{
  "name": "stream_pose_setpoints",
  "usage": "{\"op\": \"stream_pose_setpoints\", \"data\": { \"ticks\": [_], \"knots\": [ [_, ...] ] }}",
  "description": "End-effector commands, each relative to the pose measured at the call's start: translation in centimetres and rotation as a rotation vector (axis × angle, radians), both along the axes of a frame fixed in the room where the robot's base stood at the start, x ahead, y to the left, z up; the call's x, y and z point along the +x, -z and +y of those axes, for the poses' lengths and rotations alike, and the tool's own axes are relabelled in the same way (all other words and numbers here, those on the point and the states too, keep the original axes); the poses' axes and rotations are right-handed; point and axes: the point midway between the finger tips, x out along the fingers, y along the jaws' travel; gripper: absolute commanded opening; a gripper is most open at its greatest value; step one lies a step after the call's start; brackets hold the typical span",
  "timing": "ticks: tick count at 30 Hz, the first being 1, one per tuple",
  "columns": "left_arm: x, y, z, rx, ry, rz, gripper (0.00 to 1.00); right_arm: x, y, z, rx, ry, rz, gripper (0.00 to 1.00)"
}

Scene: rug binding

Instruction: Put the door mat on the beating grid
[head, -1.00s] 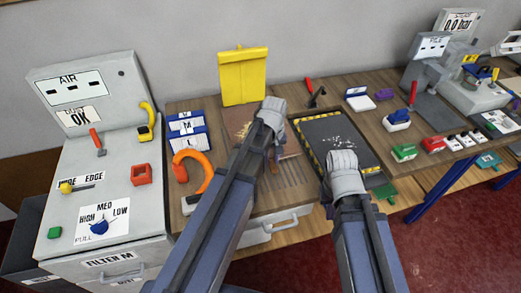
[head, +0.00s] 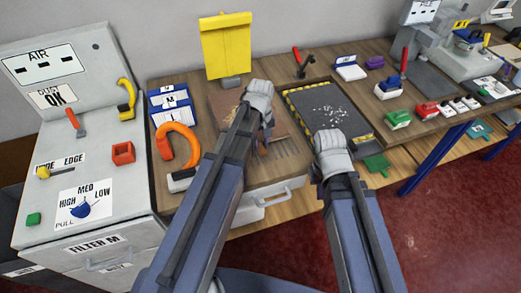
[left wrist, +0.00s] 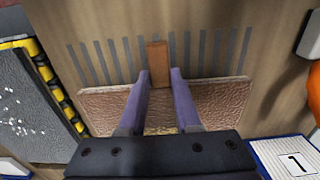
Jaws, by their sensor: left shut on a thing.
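The door mat (left wrist: 215,101) is a brown, textured rectangle in the left wrist view. It overlaps one end of the dark slots of the beating grid (left wrist: 215,55); I cannot tell whether it rests on them or hangs just above. My left gripper (left wrist: 159,78) has its purple fingers closed on a brown upright tab (left wrist: 158,58) at the mat. In the head view the mat (head: 228,107) shows left of my left arm, and the grid slots (head: 283,153) show right of it.
A yellow board (head: 226,47) stands behind the grid. A black tray (head: 350,128) with yellow-striped edges and pale crumbs lies to the right. An orange hook-shaped tool (head: 179,142) and blue-and-white boxes (head: 170,103) stand left. A grey cabinet (head: 130,195) is further left.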

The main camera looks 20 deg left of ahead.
Motion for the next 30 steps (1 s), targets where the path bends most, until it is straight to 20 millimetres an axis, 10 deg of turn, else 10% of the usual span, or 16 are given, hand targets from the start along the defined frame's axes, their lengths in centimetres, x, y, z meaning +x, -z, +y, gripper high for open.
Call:
{"op": "stream_pose_setpoints", "data": {
  "ticks": [14, 15, 22, 30],
  "knots": [
    [0.0, 3.1, 0.0, 0.0, 0.0, 0.0, 0.0, 0.0, 3.1, 0.0, 0.0, 0.0, 0.0, 0.0],
    [0.0, 3.1, 0.0, -0.001, 0.0, 0.001, 0.34, 0.0, 3.1, 0.0, 0.0, 0.0, 0.0, 0.0],
    [0.0, 3.1, 0.0, 0.0, 0.0, 0.0, 0.6, 0.0, 3.1, 0.0, 0.0, 0.0, 0.0, 0.0],
    [0.0, 3.1, 0.0, 0.0, 0.0, 0.0, 0.62, 0.0, 3.1, 0.0, 0.0, 0.0, 0.0, 0.0]
  ]
}}
